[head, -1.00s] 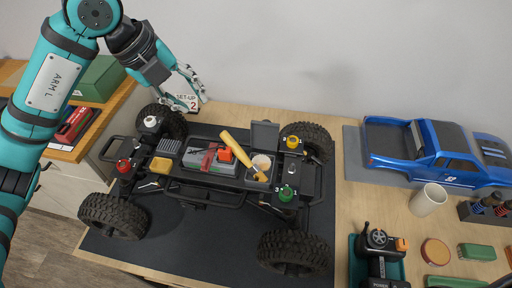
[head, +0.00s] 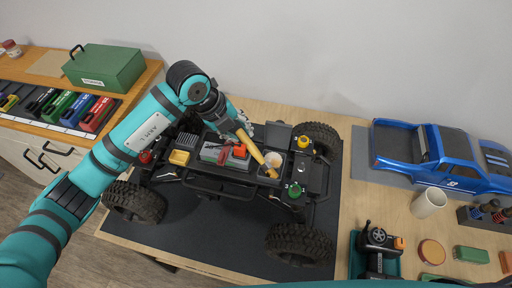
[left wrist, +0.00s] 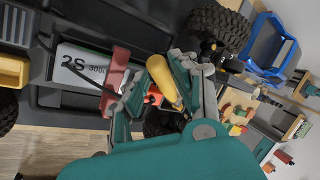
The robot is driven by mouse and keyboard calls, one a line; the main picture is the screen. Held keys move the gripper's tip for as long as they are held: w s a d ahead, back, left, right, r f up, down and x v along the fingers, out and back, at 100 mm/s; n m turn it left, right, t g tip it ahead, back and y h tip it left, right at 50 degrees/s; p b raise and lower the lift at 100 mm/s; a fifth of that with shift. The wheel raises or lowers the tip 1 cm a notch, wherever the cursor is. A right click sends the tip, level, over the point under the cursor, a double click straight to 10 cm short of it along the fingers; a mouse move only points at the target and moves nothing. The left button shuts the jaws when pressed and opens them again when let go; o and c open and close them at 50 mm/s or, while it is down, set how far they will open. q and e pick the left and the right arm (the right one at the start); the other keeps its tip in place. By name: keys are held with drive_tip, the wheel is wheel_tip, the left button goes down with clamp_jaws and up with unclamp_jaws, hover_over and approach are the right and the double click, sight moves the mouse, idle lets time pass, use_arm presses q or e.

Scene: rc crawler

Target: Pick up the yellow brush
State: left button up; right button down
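The yellow brush (head: 253,149) leans with its bristle end down at a small pale cup (head: 273,159) on the crawler and its handle slanting up to the left. My left gripper (head: 238,131) is over the crawler at the upper end of the handle. In the left wrist view the brush handle (left wrist: 161,78) lies between the fingers of my left gripper (left wrist: 160,88). The fingers look apart, with a gap beside the handle; contact is hard to make out. My right gripper is not in view.
The crawler chassis stands on a dark mat (head: 205,240), with a battery (left wrist: 85,70), an orange-red part (head: 240,151) and a yellow tray (head: 180,157) close by. A blue truck body (head: 440,155), a white cup (head: 429,202) and a radio controller (head: 377,245) are to the right.

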use_arm(q)
drive_tip(key=shift+d+f, duration=0.2)
drive_tip(key=shift+f, duration=0.15)
drive_tip(key=shift+w+f, duration=0.1)
drive_tip(key=shift+f, duration=0.05)
clamp_jaws()
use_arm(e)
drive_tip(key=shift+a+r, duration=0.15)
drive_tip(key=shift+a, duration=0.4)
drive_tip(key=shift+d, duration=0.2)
